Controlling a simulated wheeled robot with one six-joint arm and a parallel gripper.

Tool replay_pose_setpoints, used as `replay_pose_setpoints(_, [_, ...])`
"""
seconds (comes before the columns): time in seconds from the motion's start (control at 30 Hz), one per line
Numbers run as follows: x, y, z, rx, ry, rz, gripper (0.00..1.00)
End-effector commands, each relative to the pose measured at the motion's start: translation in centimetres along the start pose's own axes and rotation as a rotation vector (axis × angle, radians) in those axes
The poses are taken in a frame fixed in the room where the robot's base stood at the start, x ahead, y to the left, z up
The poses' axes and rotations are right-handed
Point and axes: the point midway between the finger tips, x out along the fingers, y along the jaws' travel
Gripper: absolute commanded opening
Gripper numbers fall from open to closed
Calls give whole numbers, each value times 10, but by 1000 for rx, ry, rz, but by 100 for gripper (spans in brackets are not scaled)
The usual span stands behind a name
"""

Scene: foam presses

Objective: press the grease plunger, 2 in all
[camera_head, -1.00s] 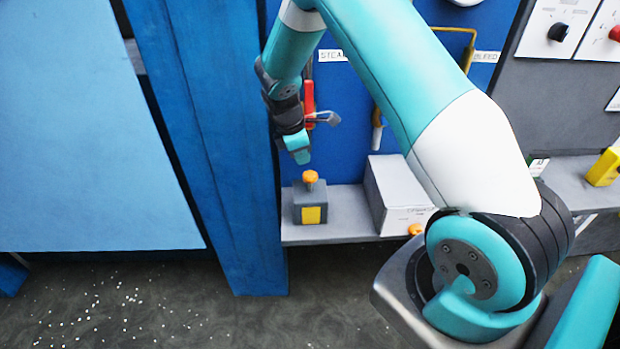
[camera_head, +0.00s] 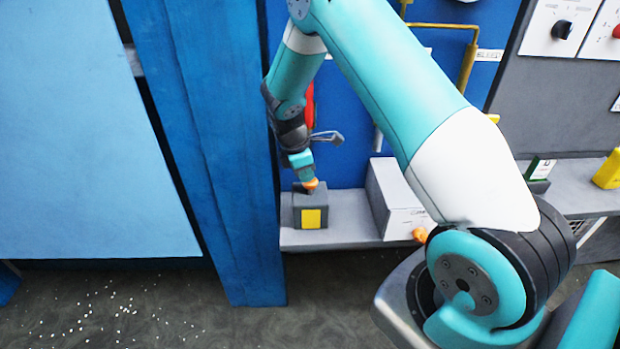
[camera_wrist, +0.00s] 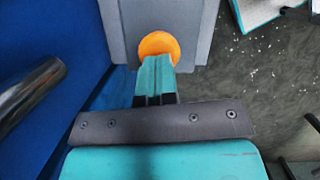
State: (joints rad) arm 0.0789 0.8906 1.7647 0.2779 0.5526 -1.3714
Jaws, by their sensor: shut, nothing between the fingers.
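The grease plunger is a grey box (camera_head: 311,216) with a yellow label and an orange knob (camera_head: 313,184) on top, on the grey shelf. My gripper (camera_head: 307,173) is shut and empty, pointing down with its fingertips at the knob. In the wrist view the fingertips (camera_wrist: 154,62) overlap the near edge of the orange knob (camera_wrist: 158,43), in front of the grey box top (camera_wrist: 195,25). The fingers hide part of the knob. They seem to touch it, but I cannot tell how far the knob is pushed down.
A blue post (camera_head: 215,200) stands close left of the plunger. A white-grey box (camera_head: 400,205) sits to its right on the shelf (camera_head: 335,232). A red handle (camera_head: 310,105) and yellow pipe (camera_head: 467,65) are on the blue panel behind. A yellow object (camera_head: 608,170) lies far right.

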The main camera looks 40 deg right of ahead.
Motion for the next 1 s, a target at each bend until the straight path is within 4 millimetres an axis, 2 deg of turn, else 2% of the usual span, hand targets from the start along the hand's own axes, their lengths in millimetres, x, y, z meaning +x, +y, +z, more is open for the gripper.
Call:
replay_pose_setpoints(0.03, [11, 0, -3, -1, 0, -2, 0])
replay_pose_setpoints(0.2, [28, 0, -7, -1, 0, -1, 0])
replay_pose_setpoints(0.43, [22, -1, -9, -2, 0, -2, 0])
replay_pose_setpoints(0.7, [6, -1, -34, -3, 0, -2, 0])
replay_pose_setpoints(1.0, [5, -1, -32, 0, -1, -2, 0])
